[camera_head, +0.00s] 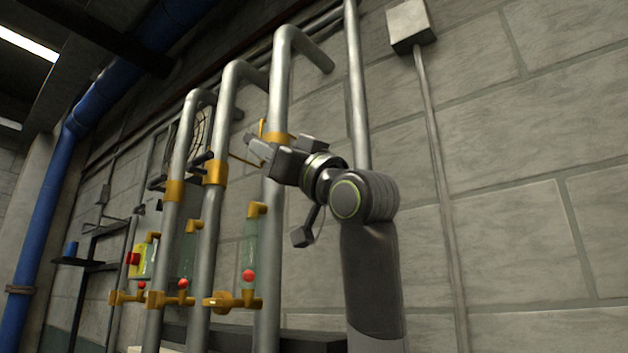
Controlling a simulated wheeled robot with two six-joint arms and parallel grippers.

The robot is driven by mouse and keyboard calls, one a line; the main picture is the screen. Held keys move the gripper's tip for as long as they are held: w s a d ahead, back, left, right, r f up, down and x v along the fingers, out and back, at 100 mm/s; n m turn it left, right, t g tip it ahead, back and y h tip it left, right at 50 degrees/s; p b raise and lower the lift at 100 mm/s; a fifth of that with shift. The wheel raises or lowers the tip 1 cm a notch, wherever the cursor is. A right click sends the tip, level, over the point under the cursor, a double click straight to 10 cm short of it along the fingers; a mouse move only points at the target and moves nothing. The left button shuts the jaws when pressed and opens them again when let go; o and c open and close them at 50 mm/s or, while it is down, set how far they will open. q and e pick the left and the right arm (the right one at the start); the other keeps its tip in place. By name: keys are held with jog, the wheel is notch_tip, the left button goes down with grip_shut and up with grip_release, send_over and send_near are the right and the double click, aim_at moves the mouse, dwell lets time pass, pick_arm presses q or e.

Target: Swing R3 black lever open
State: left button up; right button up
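Three upright grey pipes stand before the wall. The rightmost pipe (279,90) has a brass fitting (279,137) high up, and my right gripper (262,149) is right at it, partly in front of it. I cannot make out a black lever on this fitting; the gripper may hide it. Whether the fingers are shut, or touch anything, is not clear. The middle pipe has a brass fitting (214,172) with a dark lever (203,158) sticking out to the left. The left pipe has a similar brass fitting (174,190). My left gripper is not in view.
Lower down are brass valves (232,301) with red balls (248,275) and clear sight tubes. A thin conduit (435,170) runs down the block wall from a grey box (409,24). A blue pipe (45,200) stands at far left. The wall at right is clear.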

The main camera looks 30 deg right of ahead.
jog(key=b+v, duration=0.6)
jog(key=v, duration=0.9)
jog(key=shift+f, duration=0.25)
jog(key=shift+c, duration=0.2)
